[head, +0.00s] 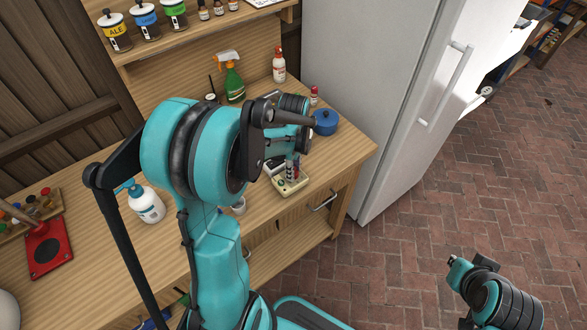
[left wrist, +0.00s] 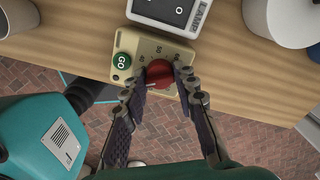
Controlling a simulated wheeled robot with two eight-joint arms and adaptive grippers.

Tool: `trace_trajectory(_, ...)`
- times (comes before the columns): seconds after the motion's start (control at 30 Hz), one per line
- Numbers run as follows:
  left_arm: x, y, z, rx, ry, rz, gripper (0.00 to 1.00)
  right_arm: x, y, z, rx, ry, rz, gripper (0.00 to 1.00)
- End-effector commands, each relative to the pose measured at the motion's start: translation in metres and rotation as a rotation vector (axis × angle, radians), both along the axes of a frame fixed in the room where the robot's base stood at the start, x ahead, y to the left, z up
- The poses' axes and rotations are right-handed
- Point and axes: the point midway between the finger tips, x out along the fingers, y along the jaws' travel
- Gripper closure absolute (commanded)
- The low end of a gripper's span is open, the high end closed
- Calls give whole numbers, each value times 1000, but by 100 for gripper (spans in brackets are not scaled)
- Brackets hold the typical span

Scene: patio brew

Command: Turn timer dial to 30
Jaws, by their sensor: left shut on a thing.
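The timer (left wrist: 126,41) is a cream box on the wooden bench, with a red dial and a green GO button (left wrist: 122,61). In the left wrist view the red dial (left wrist: 160,74) sits between my left gripper's fingertips (left wrist: 161,84), which are shut on it from both sides. The numbers 50 and 60 show beside the dial; others are partly hidden by the fingers. A white line shows on the dial's lower part. In the head view the timer (head: 290,184) is partly hidden under my left gripper (head: 290,170). My right gripper is not clearly seen; part of my right arm shows at lower right.
A grey-white device with a dark display (left wrist: 178,10) lies beside the timer. A blue pot (head: 326,122), a green spray bottle (head: 234,84) and a white pump bottle (head: 147,203) stand on the bench. The fridge (head: 380,80) stands right of the bench.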

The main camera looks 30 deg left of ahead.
Motion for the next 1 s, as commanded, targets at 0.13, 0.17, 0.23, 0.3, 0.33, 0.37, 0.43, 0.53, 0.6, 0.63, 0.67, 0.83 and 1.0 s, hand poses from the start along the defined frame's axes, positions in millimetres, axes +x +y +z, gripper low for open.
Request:
trace_trajectory(0.13, 0, 0, 0, 0, 0, -9, 100, 0, 0, 0, 0, 0, 0, 100)
trace_trajectory(0.17, 0, 0, 0, 0, 0, -10, 100, 0, 0, 0, 0, 0, 0, 100)
trace_trajectory(0.23, 0, 0, 0, 0, 0, -10, 100, 0, 0, 0, 0, 0, 0, 100)
trace_trajectory(0.3, 0, 0, 0, 0, 0, -10, 100, 0, 0, 0, 0, 0, 0, 100)
trace_trajectory(0.33, 0, 0, 0, 0, 0, -10, 100, 0, 0, 0, 0, 0, 0, 100)
trace_trajectory(0.37, 0, 0, 0, 0, 0, -10, 100, 0, 0, 0, 0, 0, 0, 100)
trace_trajectory(0.43, 0, 0, 0, 0, 0, -10, 100, 0, 0, 0, 0, 0, 0, 100)
trace_trajectory(0.53, 0, 0, 0, 0, 0, -9, 63, 0, 0, 0, 0, 0, 0, 100)
trace_trajectory(0.6, 0, 0, 0, 0, 0, -9, 63, 0, 0, 0, 0, 0, 0, 100)
trace_trajectory(0.63, 0, 0, 0, 0, 0, -9, 63, 0, 0, 0, 0, 0, 0, 100)
trace_trajectory(0.67, 0, 0, 0, 0, 0, -9, 63, 0, 0, 0, 0, 0, 0, 100)
trace_trajectory(0.83, 0, 0, 2, 0, 0, -9, 63, 0, 0, 0, 0, 0, 0, 100)
trace_trajectory(1.0, 0, 0, 23, 0, 0, -9, 63, 0, 0, 0, 0, 0, 0, 100)
